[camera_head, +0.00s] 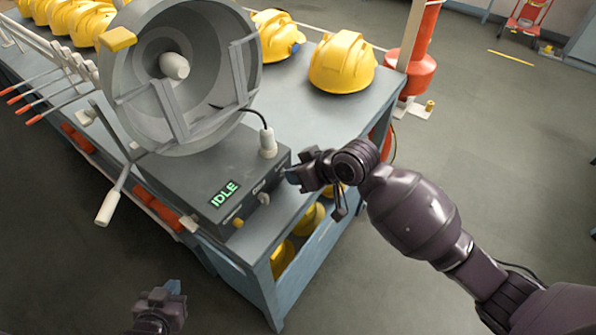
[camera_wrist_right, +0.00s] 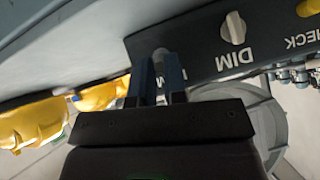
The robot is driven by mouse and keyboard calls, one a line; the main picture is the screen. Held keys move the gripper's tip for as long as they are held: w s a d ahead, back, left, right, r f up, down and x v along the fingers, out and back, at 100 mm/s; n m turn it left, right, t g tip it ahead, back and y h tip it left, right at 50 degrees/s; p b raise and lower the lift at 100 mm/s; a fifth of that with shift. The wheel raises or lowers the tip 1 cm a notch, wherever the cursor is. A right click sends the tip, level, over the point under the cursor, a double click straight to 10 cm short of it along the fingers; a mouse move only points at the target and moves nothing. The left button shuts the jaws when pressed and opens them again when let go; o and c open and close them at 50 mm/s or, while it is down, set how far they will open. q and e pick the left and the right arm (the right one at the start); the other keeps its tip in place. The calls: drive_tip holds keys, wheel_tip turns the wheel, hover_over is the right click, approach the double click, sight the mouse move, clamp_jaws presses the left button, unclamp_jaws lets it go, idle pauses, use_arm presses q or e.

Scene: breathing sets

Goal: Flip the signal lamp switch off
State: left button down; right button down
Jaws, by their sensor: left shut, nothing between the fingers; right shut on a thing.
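The signal lamp (camera_head: 185,70) has a large round grey housing and stands above a dark control box (camera_head: 190,180) on the bench. A green display (camera_head: 224,194) on the box reads IDLE. My right gripper (camera_head: 291,176) is at the right end of the box's front panel. In the right wrist view its blue fingers (camera_wrist_right: 160,74) are shut on a small grey switch lever (camera_wrist_right: 160,56); the fingers hide most of it. My left gripper (camera_head: 172,288) is shut and empty, low in the head view, in front of the bench and apart from the box.
A pale DIM knob (camera_head: 264,199) is beside the right gripper, and a yellow CHECK knob (camera_head: 238,223) is farther left. Yellow helmets (camera_head: 342,62) stand on the bench (camera_head: 350,112). A red cylinder (camera_head: 410,72) stands behind it.

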drive_tip(key=shift+h, duration=0.3)
drive_tip(key=c, duration=1.2)
unclamp_jaws()
drive_tip(key=shift+o, duration=0.2)
drive_tip(key=shift+r, duration=0.1)
drive_tip(key=v, duration=1)
drive_tip(key=shift+d+r+b, duration=0.25)
drive_tip(key=shift+b, duration=0.1)
